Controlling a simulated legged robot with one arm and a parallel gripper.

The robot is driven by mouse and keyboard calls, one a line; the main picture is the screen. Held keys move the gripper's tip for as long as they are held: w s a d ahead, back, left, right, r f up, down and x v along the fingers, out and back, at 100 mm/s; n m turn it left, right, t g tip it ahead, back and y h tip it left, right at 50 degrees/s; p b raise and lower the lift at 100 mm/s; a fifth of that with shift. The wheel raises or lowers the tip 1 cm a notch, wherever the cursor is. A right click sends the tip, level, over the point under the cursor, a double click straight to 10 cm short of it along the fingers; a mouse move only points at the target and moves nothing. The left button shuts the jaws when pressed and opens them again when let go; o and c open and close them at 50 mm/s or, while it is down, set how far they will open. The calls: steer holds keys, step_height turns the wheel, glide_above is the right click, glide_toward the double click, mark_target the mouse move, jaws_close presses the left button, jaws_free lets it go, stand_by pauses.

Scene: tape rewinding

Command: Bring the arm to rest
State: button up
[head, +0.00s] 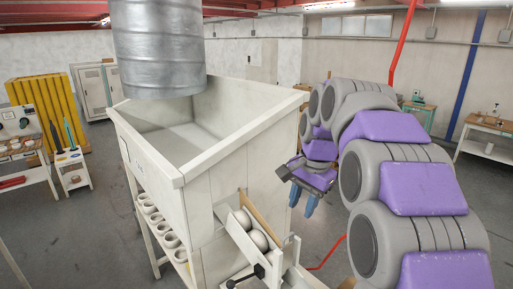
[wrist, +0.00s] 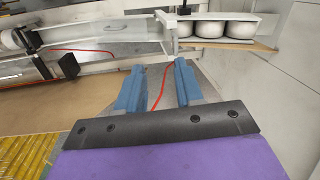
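My arm, purple and grey, curves in from the right side of the head view. My gripper (head: 305,200) hangs beside the right side of the large white bin machine (head: 195,215). Its two blue fingers point downward there. In the wrist view the two blue fingers of my gripper (wrist: 158,86) stand apart, with a gap between them. Nothing is held between them; the floor and a thin red line show through the gap.
White rolls (head: 257,238) sit in a chute on the machine's front, also at the top of the wrist view (wrist: 208,29). A metal drum (head: 158,45) hangs above the bin. A yellow cabinet (head: 50,105) and workbenches stand farther back. Grey floor is open behind my arm.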

steer(key=s+f+n+g+b, duration=0.1)
steer(key=s+f+n+b, duration=0.3)
steer(key=s+f, duration=1.2)
steer(key=s+a+f+n+g+h+b, duration=0.1)
steer(key=s+f+n+b, duration=0.4)
steer(key=s+f+b, duration=0.5)
steer(key=s+f+g, duration=0.1)
steer(key=s+f, duration=0.5)
steer(key=s, duration=0.3)
steer(key=shift+s+f, duration=0.25)
steer(key=shift+f, duration=0.15)
